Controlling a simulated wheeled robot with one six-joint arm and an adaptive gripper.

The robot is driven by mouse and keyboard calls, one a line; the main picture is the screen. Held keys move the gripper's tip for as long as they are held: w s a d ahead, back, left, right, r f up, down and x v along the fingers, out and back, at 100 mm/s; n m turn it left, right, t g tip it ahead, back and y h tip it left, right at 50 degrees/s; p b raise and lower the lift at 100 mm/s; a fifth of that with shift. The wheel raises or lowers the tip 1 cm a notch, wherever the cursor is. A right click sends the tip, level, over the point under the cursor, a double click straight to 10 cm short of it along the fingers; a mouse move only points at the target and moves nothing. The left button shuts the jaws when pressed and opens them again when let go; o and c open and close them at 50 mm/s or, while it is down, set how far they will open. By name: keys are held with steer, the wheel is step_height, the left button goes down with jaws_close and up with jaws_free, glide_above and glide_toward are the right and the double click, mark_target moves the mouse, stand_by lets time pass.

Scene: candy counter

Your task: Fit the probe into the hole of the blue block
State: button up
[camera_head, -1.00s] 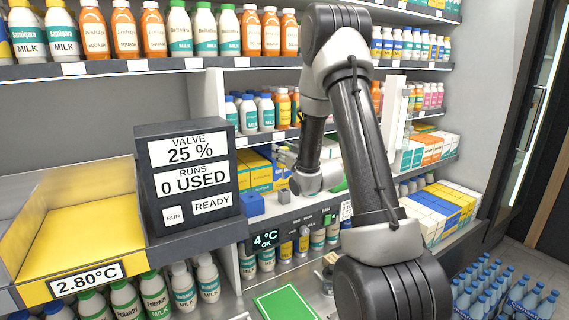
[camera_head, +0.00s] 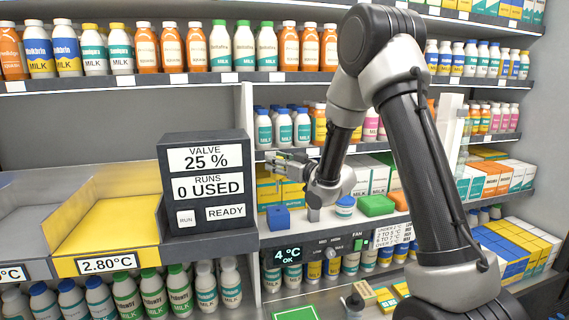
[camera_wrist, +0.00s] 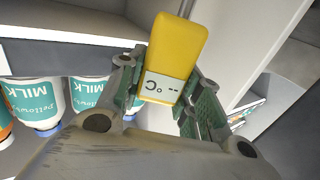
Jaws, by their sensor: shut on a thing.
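The blue block (camera_head: 278,217) sits at the left end of the middle shelf in the head view; its hole cannot be made out. My gripper (camera_head: 280,163) is above the block, its fingers pointing left. In the wrist view my gripper (camera_wrist: 158,98) is shut on the yellow probe (camera_wrist: 178,45), whose white display reads "-- °C". The probe's tip is not visible there, and the probe cannot be clearly told from the yellow boxes in the head view. The block is not seen in the wrist view.
A grey block (camera_head: 314,213), a blue-lidded jar (camera_head: 345,206) and a green block (camera_head: 375,206) stand right of the blue block. The dark valve box (camera_head: 208,184) stands to its left. Yellow boxes (camera_head: 265,191) are behind. A bottle shelf (camera_head: 200,80) runs above.

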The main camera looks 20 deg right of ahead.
mark_target(278, 178)
steer(key=shift+f, duration=2.9)
steer(key=shift+f, duration=2.95)
steer(key=o, duration=1.1)
steer(key=v, duration=1.2)
